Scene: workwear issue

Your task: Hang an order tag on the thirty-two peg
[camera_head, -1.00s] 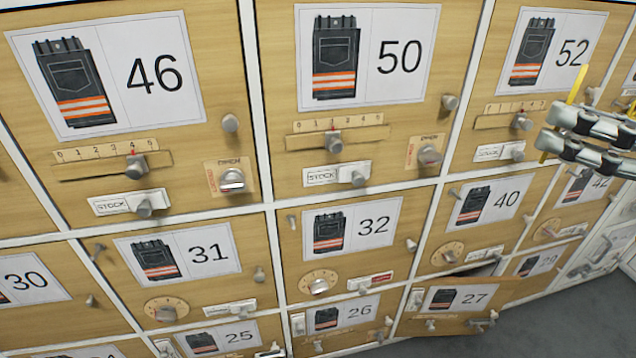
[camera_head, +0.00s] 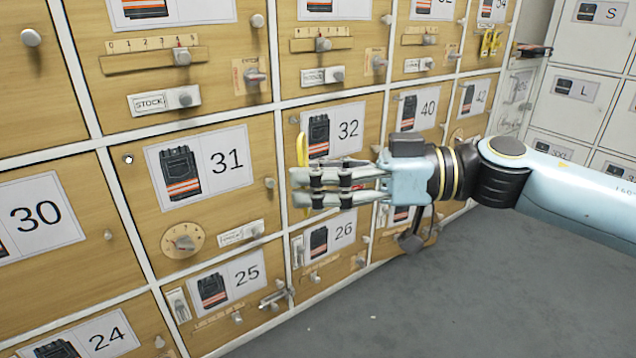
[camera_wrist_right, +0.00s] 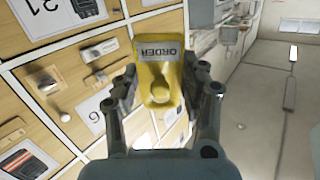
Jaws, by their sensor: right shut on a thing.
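My right gripper (camera_head: 308,188) is shut on a yellow order tag (camera_head: 302,152), held upright in front of the left part of the thirty-two door (camera_head: 374,112). The tag also shows in the right wrist view (camera_wrist_right: 158,62), between the fingers, with its ORDER label upside down and a rounded yellowish spot below it. I cannot tell whether that spot is part of the tag. A small peg (camera_head: 294,121) shows at the upper left of the thirty-two door, just above and left of the tag's top. The tag appears apart from it. My left gripper is not in view.
Doors 31 (camera_head: 203,218), 40 and 26 surround door 32, with projecting knobs and slides. A peg (camera_head: 128,159) stands on door 31. Other yellow tags (camera_head: 490,42) hang at the far right. Door 27 beneath my right arm is largely hidden. Grey floor (camera_head: 440,310) is clear in front.

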